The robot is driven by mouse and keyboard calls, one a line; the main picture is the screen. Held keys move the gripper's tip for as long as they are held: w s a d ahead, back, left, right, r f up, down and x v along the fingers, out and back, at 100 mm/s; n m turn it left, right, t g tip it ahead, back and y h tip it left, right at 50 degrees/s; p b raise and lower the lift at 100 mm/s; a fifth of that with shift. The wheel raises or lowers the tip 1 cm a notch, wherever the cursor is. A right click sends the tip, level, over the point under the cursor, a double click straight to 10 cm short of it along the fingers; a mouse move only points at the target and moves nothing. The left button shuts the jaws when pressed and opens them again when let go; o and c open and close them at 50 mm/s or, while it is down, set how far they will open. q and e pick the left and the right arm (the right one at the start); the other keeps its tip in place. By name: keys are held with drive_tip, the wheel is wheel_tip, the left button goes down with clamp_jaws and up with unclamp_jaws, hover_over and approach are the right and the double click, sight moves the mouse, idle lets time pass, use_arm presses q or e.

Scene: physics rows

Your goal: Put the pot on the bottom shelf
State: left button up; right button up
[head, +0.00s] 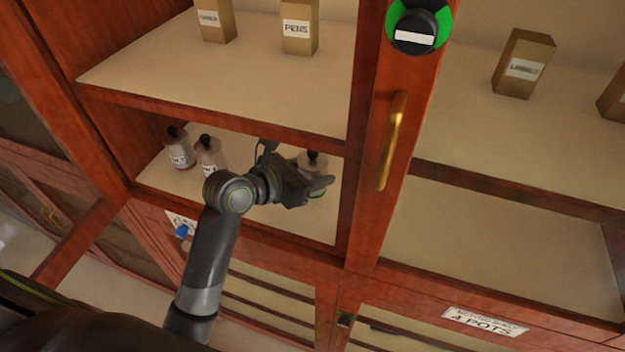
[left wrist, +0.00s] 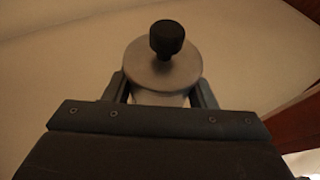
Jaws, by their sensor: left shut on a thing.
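The pot is a pale grey round vessel with a black knob (head: 313,157), standing on the bottom shelf (head: 215,209) of the cabinet's left bay in the head view. My left gripper (head: 322,186) reaches into that bay and is shut on the pot, hiding part of it. In the left wrist view the pot (left wrist: 163,72) shows its round lid and black knob from above, with the two fingers of my left gripper (left wrist: 163,92) on either side. The right gripper is not in view.
Boxes, one labelled PENS (head: 299,26), stand on the shelf above. A red-brown post with a brass handle (head: 391,141) borders the bay on the right. A sign reading POTS (head: 485,322) is at lower right.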

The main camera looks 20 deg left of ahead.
use_arm(q)
drive_tip(key=shift+f, duration=1.7)
drive_tip(key=shift+f, duration=0.1)
drive_tip(key=o, duration=1.2)
drive_tip(key=shift+s, duration=0.1)
drive_tip(key=v, duration=1)
drive_tip(key=shift+s+a, duration=0.15)
drive_tip(key=shift+v, duration=0.85)
